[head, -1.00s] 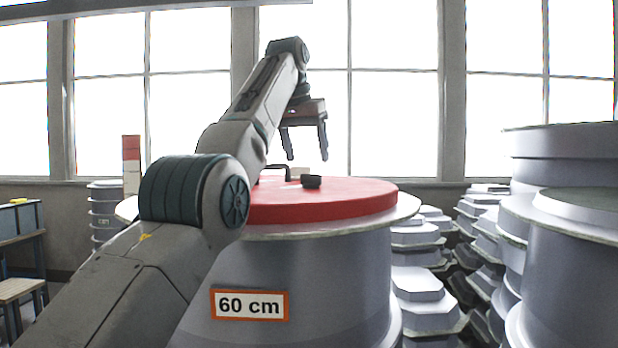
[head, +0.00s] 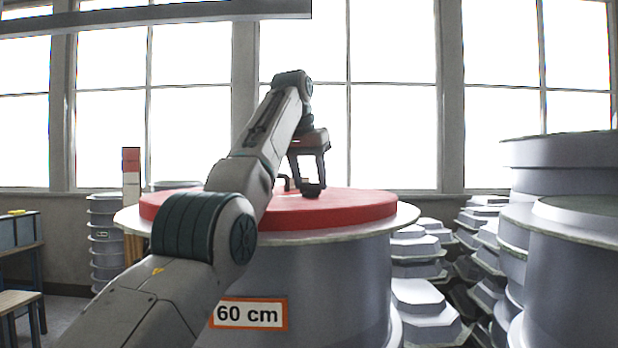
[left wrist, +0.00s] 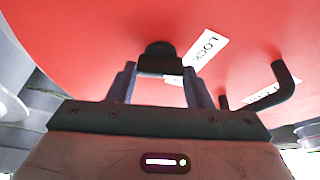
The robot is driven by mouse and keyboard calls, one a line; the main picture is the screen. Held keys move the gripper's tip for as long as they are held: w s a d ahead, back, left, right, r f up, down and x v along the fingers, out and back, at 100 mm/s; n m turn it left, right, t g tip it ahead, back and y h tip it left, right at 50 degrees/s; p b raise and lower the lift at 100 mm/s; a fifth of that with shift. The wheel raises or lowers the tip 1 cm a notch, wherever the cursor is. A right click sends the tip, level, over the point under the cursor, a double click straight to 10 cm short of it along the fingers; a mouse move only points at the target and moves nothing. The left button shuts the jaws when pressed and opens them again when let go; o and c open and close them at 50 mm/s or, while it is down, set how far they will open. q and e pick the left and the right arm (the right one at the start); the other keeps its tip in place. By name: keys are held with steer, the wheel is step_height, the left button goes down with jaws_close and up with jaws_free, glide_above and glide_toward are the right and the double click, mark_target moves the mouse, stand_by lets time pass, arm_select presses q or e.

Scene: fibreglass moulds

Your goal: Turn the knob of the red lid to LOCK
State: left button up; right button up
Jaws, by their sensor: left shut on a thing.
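The red lid (head: 350,208) lies on top of a large grey drum (head: 320,275) with a "60 cm" label. Its small black knob (head: 311,191) stands up from the lid, and it also shows in the left wrist view (left wrist: 159,52). My left gripper (head: 309,183) points down over the lid and is shut on the knob, one finger on each side. In the left wrist view a white LOCK label (left wrist: 206,48) lies just right of the knob. A second label is mostly hidden behind the fingers. Which way the knob points is unclear. My right gripper is out of view.
A black bent handle (left wrist: 286,84) rises from the lid near the gripper, beside another partly hidden label. Stacked grey moulds (head: 423,295) and large round moulds (head: 575,250) stand to the right. A bench (head: 18,240) stands at the far left.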

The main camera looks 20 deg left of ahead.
arm_select(q)
steer(key=n+y, duration=0.1)
steer(key=n, duration=0.1)
steer(key=shift+d+n, duration=0.1)
steer(key=shift+n, duration=0.2)
steer(key=shift+d+r+n+y+p, duration=0.1)
steer(key=shift+n+y+p, duration=0.35)
steer(key=shift+n, duration=1.05)
steer(key=o, duration=1)
steer(key=p+v, duration=0.4)
steer(key=v, duration=0.6)
steer(key=shift+d+r, duration=0.1)
steer(key=shift+r, duration=0.15)
